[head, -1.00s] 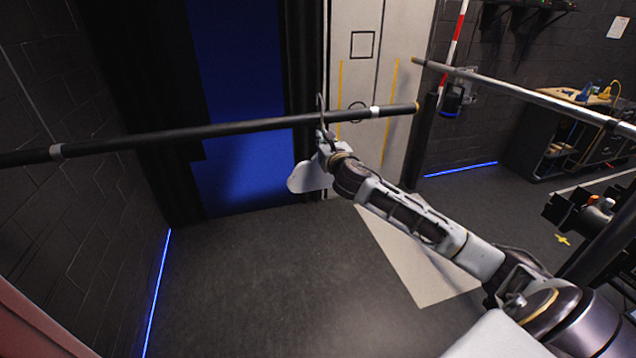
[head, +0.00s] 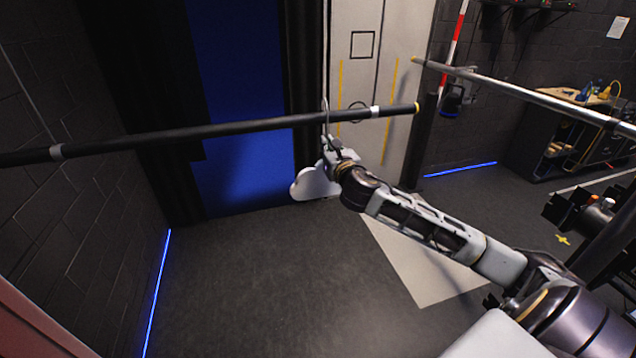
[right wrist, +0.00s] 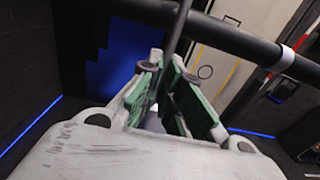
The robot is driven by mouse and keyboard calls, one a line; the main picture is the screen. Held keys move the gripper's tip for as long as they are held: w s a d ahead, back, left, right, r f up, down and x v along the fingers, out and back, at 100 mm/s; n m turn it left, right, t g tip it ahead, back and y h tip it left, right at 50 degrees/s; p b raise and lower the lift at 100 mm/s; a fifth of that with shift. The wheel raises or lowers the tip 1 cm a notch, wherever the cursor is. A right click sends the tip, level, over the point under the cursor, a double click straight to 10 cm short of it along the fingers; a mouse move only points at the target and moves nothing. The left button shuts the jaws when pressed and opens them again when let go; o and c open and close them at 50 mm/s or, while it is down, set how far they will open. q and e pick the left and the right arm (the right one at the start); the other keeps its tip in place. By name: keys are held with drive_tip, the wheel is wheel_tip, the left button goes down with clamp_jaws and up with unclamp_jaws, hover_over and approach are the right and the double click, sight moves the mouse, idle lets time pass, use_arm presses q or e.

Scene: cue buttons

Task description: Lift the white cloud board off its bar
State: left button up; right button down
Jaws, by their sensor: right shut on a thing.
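The white cloud board (head: 312,185) hangs below the black bar (head: 220,131), partly hidden behind my right gripper. My right gripper (head: 328,152) is just under the bar, shut on the stem. In the right wrist view its green-padded fingers (right wrist: 168,95) close around the dark stem (right wrist: 181,28), which crosses in front of the bar (right wrist: 235,40). My left gripper is out of view.
A second, silver bar (head: 530,92) runs at the right. A pale panel (head: 362,75) stands behind the black bar's right end. A cluttered bench (head: 575,115) is at the far right. The dark floor (head: 260,270) below is clear.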

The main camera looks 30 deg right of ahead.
drive_tip(key=v, duration=0.9)
drive_tip(key=shift+s, duration=0.25)
idle(1.0)
drive_tip(key=shift+a+r, duration=0.1)
drive_tip(key=shift+r, duration=0.05)
idle(0.5)
